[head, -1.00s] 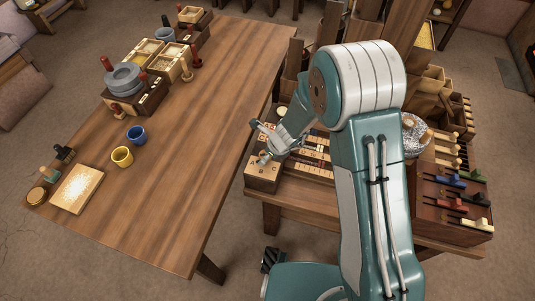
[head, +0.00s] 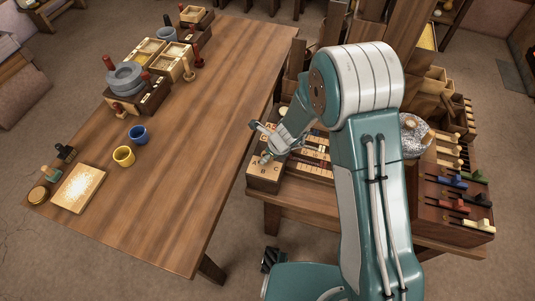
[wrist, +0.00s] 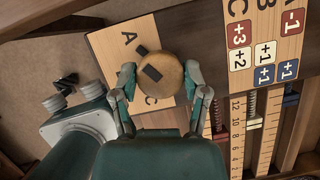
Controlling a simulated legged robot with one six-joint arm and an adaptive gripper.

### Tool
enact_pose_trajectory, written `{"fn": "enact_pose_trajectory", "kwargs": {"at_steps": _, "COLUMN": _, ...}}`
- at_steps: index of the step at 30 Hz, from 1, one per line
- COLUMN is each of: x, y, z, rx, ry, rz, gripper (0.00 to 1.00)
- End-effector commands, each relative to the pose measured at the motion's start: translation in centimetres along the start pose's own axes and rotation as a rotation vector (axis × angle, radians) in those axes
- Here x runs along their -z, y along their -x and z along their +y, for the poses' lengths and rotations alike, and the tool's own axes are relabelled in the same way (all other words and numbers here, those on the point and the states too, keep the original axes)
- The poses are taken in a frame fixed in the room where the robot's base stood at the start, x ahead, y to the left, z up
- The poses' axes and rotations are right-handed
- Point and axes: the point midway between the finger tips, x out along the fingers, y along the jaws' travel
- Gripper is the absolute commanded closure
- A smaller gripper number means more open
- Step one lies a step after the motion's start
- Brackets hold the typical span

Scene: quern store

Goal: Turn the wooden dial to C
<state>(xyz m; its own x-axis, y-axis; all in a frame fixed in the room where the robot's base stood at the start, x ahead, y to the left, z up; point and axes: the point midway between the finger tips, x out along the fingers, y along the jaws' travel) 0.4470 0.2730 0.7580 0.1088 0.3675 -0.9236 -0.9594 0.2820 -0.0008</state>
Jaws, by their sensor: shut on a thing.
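The wooden dial (wrist: 168,82) is a round, pale knob with a dark square patch on top. It sits on a pale lettered plate (wrist: 112,62) in the wrist view. The letter C shows below the dial; B is not visible on the plate there. My gripper (wrist: 160,72) is shut on the dial, one finger on each side. In the head view my gripper (head: 266,156) is over the small wooden dial box (head: 262,181), and it and the arm hide most of the dial.
Beside the plate is a board (wrist: 265,45) with letters and coloured number tiles, and sliders on a numbered scale (wrist: 240,135). A rack of coloured handles (head: 455,212) stands at the right. The long table (head: 200,120) at left holds cups, boxes and a grey ring stack.

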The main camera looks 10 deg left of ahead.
Motion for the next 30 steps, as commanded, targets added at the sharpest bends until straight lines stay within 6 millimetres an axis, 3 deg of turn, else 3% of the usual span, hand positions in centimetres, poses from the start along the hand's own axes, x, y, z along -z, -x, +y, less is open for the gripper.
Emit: {"fn": "enact_pose_trajectory", "kwargs": {"at_steps": 30, "x": 0.14, "y": -0.31, "z": -0.29, "rx": -0.34, "ry": 0.82, "rz": 0.004, "gripper": 0.89}}
